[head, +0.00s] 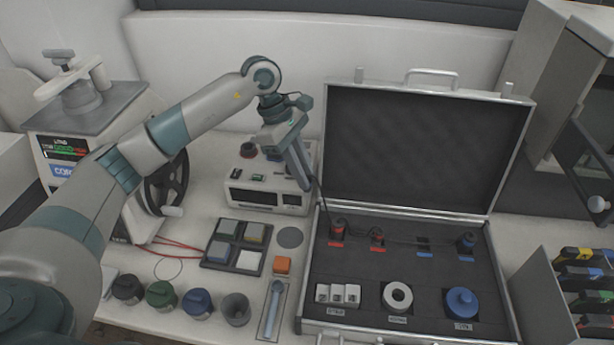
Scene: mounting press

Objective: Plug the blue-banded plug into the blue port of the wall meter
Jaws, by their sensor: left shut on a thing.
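My left gripper (303,178) is shut at the right side of the white meter box (267,199), above its top edge. It holds a plug that the fingers almost fully hide; I cannot see its band. A thin dark cable runs from the fingers down into the open case. In the case, one blue-marked slot (424,251) is empty, and a blue plug (467,243) stands in the other. Red plugs stand to the left (338,229). My right gripper is out of view.
The open case (312,290) has an upright lid (415,145) just right of the gripper. A tray of colored blocks (209,259), several round jars (161,297) and a grey cup (236,309) stand in front. A press with a black handwheel (165,185) stands left.

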